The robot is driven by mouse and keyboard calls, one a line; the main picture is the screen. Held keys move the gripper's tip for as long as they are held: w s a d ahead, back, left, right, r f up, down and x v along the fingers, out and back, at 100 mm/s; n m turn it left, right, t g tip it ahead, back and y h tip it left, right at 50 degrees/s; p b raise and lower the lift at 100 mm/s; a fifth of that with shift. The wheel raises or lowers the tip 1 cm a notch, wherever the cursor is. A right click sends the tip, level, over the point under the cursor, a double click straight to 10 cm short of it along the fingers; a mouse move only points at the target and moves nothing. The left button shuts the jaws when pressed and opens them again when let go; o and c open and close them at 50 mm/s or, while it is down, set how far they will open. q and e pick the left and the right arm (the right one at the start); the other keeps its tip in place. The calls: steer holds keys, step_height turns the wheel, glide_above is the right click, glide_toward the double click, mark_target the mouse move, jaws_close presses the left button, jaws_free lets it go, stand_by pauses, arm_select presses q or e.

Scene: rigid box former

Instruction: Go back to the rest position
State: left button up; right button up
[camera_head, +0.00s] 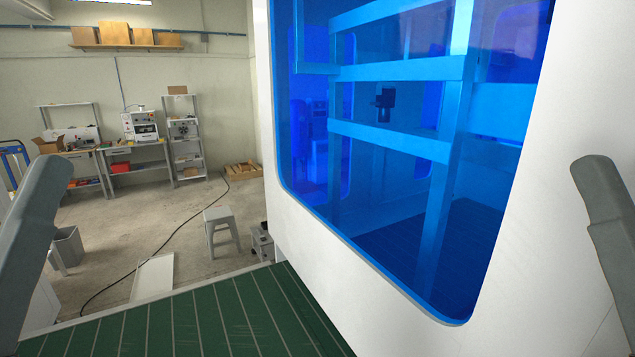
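Grey links of my own two arms show at the far left and far right edges of the head view. Neither gripper is in view, so I cannot see what they hold or whether they are open. No box or loose workpiece shows near me. The white machine housing (292,198) with a large blue-tinted window (400,215) fills the middle and right. Blue-looking frame bars (400,70) stand behind the window.
A green slatted surface (190,325) lies at the bottom, in front of the housing. Beyond it, the floor holds a grey stool (220,222), a bin (68,247), a white panel (153,277) and a black cable. Workbenches (138,160) and shelves line the back wall.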

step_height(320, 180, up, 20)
steer(key=p, duration=1.6)
